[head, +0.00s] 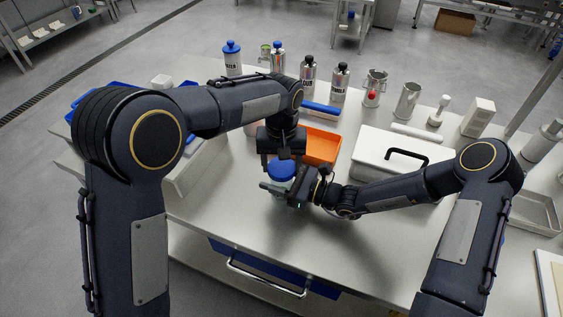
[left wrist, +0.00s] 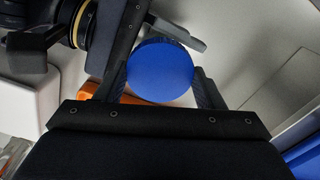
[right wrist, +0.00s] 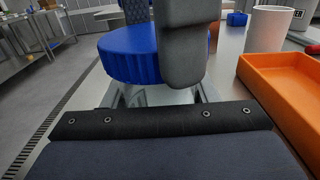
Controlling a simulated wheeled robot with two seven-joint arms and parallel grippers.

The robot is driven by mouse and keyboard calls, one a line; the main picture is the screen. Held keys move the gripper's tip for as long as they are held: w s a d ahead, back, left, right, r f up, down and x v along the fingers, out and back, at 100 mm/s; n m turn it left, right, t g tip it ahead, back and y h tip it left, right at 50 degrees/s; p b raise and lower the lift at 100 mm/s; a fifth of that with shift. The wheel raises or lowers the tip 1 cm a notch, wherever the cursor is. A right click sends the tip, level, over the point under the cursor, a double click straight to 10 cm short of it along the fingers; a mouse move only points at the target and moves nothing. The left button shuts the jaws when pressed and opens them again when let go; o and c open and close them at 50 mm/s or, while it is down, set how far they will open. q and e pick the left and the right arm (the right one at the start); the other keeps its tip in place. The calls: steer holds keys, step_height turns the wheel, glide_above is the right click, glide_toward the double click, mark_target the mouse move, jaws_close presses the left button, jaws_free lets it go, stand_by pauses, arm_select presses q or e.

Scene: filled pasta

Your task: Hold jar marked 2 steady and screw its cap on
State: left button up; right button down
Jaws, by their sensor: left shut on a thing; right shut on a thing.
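The jar (head: 277,192) stands near the front middle of the table, with a blue cap (head: 281,171) on its top. No number on it is readable. My left gripper (head: 281,160) comes down from above and is shut on the blue cap, which shows between its fingers in the left wrist view (left wrist: 160,71). My right gripper (head: 284,190) comes in from the right and is shut on the jar's clear body (right wrist: 145,97), below the cap. In the right wrist view the ribbed cap (right wrist: 125,55) is partly hidden by a left finger. Whether its thread is seated cannot be seen.
An orange tray (head: 322,146) lies just behind the grippers. A white box with a black handle (head: 372,152) stands to the right, close to my right forearm. Several bottles and metal jugs (head: 408,99) line the back. The table's front is clear.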

arm_select(q)
steer(key=m, duration=0.4)
steer(key=shift+m, duration=0.3)
steer(key=o, duration=1.1)
steer(key=shift+r, duration=0.1)
steer(key=shift+r, duration=2.2)
steer(key=shift+c, duration=0.4)
steer(key=shift+r, duration=1.75)
